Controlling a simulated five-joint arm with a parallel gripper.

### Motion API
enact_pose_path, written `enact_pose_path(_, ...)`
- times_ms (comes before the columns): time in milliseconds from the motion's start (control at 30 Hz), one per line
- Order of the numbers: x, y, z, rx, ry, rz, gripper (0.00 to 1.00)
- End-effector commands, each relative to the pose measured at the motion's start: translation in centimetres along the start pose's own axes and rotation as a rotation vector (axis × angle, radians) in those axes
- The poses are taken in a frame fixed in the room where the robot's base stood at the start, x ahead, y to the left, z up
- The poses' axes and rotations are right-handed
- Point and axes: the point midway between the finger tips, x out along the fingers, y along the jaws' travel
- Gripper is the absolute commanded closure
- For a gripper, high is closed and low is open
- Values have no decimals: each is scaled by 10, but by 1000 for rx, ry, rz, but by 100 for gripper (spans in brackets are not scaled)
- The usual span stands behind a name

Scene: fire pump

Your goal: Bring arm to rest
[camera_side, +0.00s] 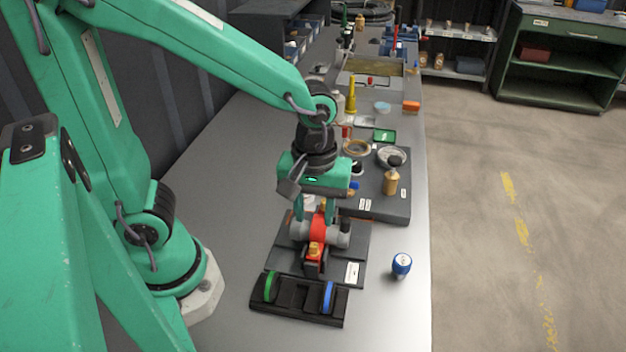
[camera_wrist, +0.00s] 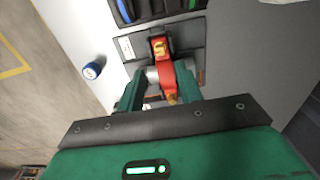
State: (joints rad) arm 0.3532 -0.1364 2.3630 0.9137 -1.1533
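The fire pump, a red body with grey cylindrical ends and brass fittings (camera_side: 318,228), sits on a dark base plate (camera_side: 357,250) on the bench. My gripper (camera_side: 314,212) points down directly over the pump. In the wrist view, the green fingers of my gripper (camera_wrist: 158,82) stand apart on either side of the red pump body (camera_wrist: 167,78). Gaps show between the fingers and the red body. Whether a finger touches the grey ends is hard to tell. The pump's underside is hidden.
A black holder (camera_side: 296,308) with a green and a blue disc lies in front of the pump. A blue-and-white cap (camera_side: 401,265) stands to the right. Behind is a dark tray (camera_side: 395,213) with a brass fitting and rings. Bare bench lies to the left.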

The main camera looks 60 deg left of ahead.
Motion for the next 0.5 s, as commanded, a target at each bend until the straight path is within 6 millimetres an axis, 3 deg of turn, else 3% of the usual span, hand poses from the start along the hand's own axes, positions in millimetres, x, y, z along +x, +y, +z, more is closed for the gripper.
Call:
enact_pose_path(267,-11,-6,-7,64,21,40,65)
enact_pose_path(500,-40,-24,-23,247,100,129,65)
